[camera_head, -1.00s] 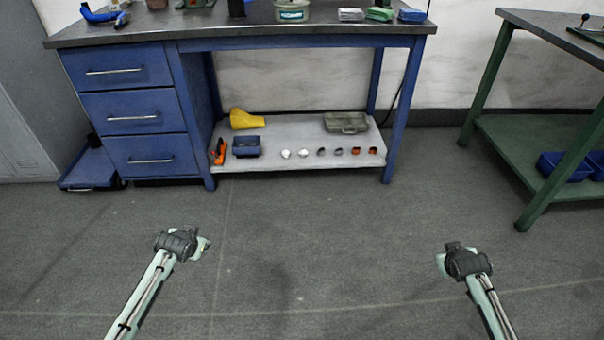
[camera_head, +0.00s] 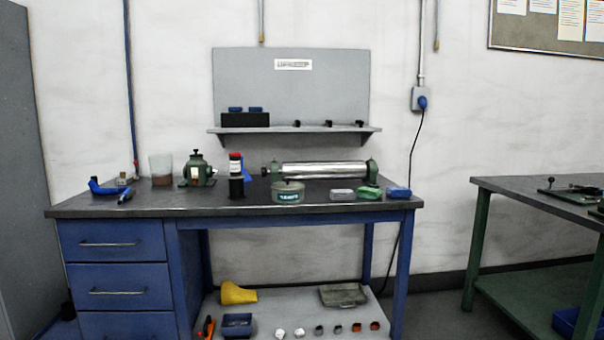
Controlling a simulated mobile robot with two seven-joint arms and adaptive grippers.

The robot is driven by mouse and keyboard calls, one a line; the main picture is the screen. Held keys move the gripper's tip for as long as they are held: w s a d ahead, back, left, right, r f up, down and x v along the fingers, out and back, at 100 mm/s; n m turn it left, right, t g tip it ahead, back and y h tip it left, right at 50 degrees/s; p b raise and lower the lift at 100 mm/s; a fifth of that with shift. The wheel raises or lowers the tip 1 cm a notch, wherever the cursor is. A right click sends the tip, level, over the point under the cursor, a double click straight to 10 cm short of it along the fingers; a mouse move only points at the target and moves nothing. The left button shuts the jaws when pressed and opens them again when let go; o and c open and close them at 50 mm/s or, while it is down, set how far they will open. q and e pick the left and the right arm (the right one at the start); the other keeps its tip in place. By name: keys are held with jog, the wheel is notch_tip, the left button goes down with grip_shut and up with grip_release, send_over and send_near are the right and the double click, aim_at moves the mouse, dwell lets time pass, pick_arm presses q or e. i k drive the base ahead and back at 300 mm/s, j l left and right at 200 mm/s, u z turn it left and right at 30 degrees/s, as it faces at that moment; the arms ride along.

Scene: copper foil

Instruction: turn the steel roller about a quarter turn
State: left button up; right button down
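The steel roller (camera_head: 324,170) is a shiny horizontal cylinder held between green end mounts at the back of the workbench top (camera_head: 240,204).
A green jack-like device (camera_head: 196,170), a clear beaker (camera_head: 161,169) and a blue curved tool (camera_head: 105,187) stand on the left of the bench. Small blocks (camera_head: 370,193) lie at its front right. A shelf (camera_head: 290,129) hangs above. Floor shows between bench and green table (camera_head: 540,195).

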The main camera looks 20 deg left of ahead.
aim_at(303, 171)
jog(key=j+z, duration=0.45)
jog(key=j, duration=1.1)
jog(key=k+j+z, duration=0.1)
jog(key=j, duration=0.35)
jog(key=k+j, duration=0.1)
jog(key=j, duration=0.35)
jog(key=k+j+z, duration=0.1)
jog(key=j, duration=0.35)
jog(key=k+j, duration=0.1)
jog(key=j, duration=0.3)
